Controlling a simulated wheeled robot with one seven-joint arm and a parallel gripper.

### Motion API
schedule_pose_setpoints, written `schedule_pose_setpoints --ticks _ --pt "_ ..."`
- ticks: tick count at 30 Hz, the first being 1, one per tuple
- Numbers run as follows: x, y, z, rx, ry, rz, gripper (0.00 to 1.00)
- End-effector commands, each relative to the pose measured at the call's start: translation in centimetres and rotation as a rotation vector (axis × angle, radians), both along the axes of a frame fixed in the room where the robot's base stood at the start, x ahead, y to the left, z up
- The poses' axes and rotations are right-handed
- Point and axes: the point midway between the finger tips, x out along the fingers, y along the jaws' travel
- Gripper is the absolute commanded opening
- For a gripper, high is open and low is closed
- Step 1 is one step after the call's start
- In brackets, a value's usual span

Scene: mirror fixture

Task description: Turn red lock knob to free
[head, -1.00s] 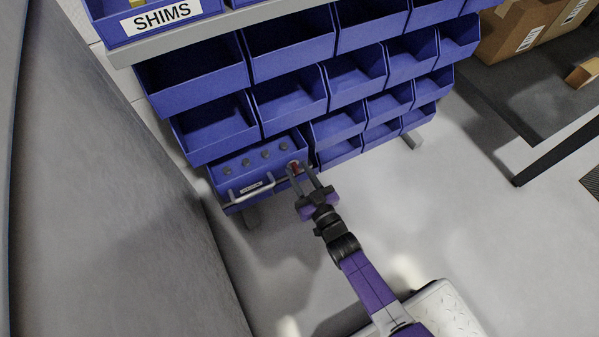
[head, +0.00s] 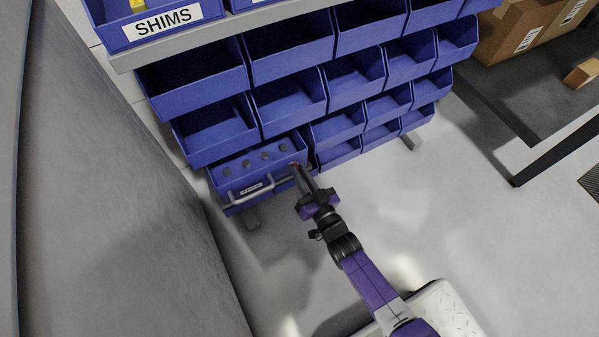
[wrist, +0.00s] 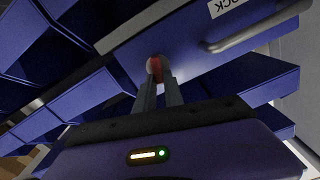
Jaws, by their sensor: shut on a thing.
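The red lock knob (wrist: 154,66) sits on the blue front of the low fixture drawer, left of the label in the wrist view. In the head view only a bit of the red knob (head: 294,166) shows behind the fingers. My gripper (head: 298,170) reaches to the drawer's right end; in the wrist view my gripper (wrist: 159,80) has its two fingers on either side of the knob, shut on it. The blue drawer (head: 235,181) has a grey bar handle (head: 250,192) and a small label. The knob's pointer or marks cannot be made out.
Rows of blue bins (head: 205,128) stand above and right of the drawer. A grey wall-like panel (head: 110,200) is close on the left. A dark table (head: 530,100) with cardboard boxes (head: 515,35) stands at the right. The floor between is clear.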

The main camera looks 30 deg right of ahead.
Motion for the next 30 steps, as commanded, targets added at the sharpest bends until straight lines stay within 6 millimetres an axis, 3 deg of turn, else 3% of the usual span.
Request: schedule_pose_setpoints --ticks 30 --pt "0.0 -1.0 -1.1 0.96 0.001 0.0 0.0"
